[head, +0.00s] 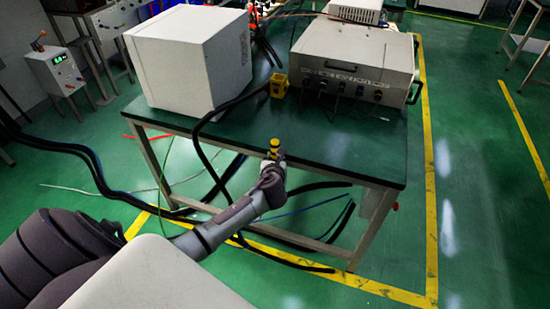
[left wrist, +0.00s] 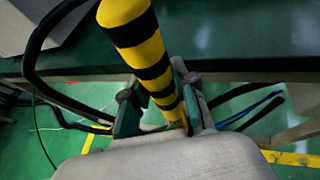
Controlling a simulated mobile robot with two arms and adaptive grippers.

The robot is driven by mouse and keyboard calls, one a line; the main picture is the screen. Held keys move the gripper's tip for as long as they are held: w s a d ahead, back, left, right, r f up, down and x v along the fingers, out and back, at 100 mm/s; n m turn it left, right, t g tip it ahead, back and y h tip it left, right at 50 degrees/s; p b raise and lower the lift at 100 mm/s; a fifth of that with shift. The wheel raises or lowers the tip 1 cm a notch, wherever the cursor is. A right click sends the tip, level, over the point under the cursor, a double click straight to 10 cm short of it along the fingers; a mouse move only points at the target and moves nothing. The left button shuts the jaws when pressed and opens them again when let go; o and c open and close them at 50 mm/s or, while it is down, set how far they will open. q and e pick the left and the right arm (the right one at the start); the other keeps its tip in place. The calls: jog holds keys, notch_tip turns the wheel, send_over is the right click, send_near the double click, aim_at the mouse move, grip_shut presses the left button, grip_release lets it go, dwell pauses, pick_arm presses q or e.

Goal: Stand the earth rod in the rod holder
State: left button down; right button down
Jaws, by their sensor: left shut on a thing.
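The earth rod is striped yellow and black; its yellow end (head: 274,143) shows at my left gripper in the head view. A small yellow block, which looks like the rod holder (head: 278,88), stands on the tabletop farther back, apart from the rod. My right gripper is out of view.
The dark green table (head: 330,145) bears a big white box (head: 180,65) at left and a grey instrument (head: 350,60) at back right. A thick black cable (head: 205,140) loops over the near edge, left of my gripper. The tabletop's front right is clear.

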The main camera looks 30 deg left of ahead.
pick_arm(q)
jog(key=shift+f, duration=0.4)
dwell(0.3)
jog(key=c, duration=0.8)
grip_release()
jog(key=shift+f, duration=0.1)
jog(key=shift+c, duration=0.2)
jog(key=v, duration=1.2)
